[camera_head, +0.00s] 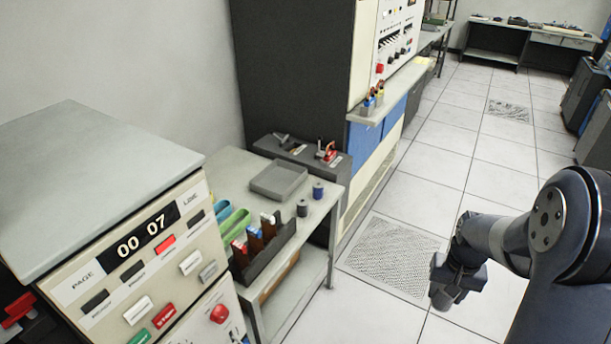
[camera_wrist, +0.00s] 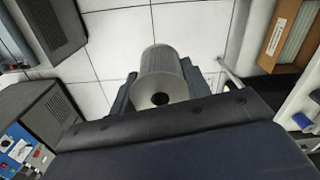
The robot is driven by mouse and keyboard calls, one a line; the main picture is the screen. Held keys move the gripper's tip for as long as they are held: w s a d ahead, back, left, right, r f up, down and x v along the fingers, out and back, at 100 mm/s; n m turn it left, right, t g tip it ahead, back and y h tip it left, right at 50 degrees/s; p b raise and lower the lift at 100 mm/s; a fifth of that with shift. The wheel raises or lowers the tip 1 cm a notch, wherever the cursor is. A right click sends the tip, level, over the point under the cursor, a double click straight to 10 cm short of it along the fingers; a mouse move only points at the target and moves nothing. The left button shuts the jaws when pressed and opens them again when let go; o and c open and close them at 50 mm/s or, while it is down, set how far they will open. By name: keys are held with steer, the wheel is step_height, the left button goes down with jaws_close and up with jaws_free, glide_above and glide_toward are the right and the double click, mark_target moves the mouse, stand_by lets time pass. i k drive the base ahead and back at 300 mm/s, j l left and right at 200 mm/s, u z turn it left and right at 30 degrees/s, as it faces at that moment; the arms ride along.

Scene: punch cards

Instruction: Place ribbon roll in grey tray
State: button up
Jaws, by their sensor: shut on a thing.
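My gripper (camera_head: 447,278) hangs over the floor, to the right of the work table and apart from it. In the wrist view its two fingers (camera_wrist: 160,92) are shut on a grey cylinder with a dark hole in its end, which looks like the ribbon roll (camera_wrist: 162,65). In the head view the roll is only partly visible and dark below the gripper. The grey tray (camera_head: 270,188) lies on the table, low-walled, and looks empty.
The table (camera_head: 222,180) also bears a dark spool (camera_head: 302,208), a blue spool (camera_head: 318,190), a dark rack (camera_head: 262,258) and green items (camera_head: 233,222). The console (camera_head: 150,250) stands in front. Open tiled floor lies between the table and my arm.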

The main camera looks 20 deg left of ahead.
mark_target(280, 182)
steer(key=i+l+u, duration=0.2)
steer(key=u, duration=0.2)
steer(key=i+l+u, duration=0.5)
steer(key=u, duration=0.3)
steer(key=i+l+u, duration=0.1)
steer(key=l+u, duration=0.25)
steer(key=l, duration=0.15)
steer(key=i+l+u, duration=0.45)
steer(key=l, duration=0.3)
steer(key=i+l+u, duration=0.25)
steer(key=l, duration=0.2)
steer(key=i, duration=0.95)
